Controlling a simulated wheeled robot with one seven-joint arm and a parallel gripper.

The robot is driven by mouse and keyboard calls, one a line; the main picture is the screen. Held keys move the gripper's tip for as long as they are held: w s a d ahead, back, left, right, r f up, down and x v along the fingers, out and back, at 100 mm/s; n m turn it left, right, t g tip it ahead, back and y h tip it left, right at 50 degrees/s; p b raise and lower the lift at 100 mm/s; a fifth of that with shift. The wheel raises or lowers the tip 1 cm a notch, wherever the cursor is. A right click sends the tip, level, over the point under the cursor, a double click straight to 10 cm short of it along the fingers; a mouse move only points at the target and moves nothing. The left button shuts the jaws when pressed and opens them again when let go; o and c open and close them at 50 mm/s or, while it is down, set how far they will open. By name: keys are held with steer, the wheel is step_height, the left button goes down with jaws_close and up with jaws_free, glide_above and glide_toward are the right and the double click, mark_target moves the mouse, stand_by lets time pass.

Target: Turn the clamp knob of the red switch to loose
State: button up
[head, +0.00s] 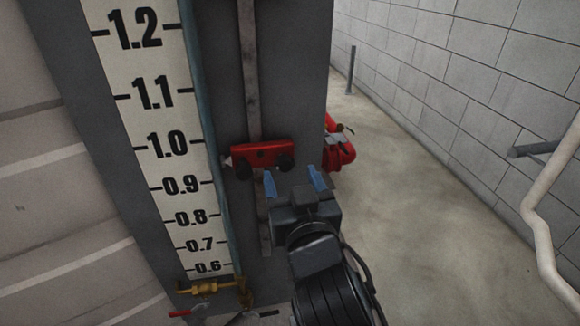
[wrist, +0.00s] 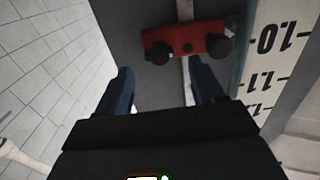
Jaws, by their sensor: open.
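The red switch (head: 262,152) is a red bar fixed across a narrow vertical strip on the grey panel. It carries two dark round knobs, a left one (head: 243,168) and a right one (head: 286,163); which is the clamp knob I cannot tell. My gripper (head: 293,178) is open and empty, its blue fingers just below and around the right knob's line in the head view. In the wrist view the red switch (wrist: 190,37) lies beyond the fingertips. One knob (wrist: 159,53) appears between the finger lines, the other (wrist: 217,47) outside them. I see no contact.
A white level scale (head: 165,130) stands left of the switch. Brass valve fittings (head: 205,287) sit below it. Red equipment (head: 338,150) shows behind the panel's right edge. Open floor (head: 420,220) and a block wall (head: 480,80) with a white pipe (head: 545,210) lie right.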

mark_target(286, 165)
steer(key=shift+x, duration=1.75)
steer(key=c, duration=1.1)
steer(key=shift+o, duration=0.2)
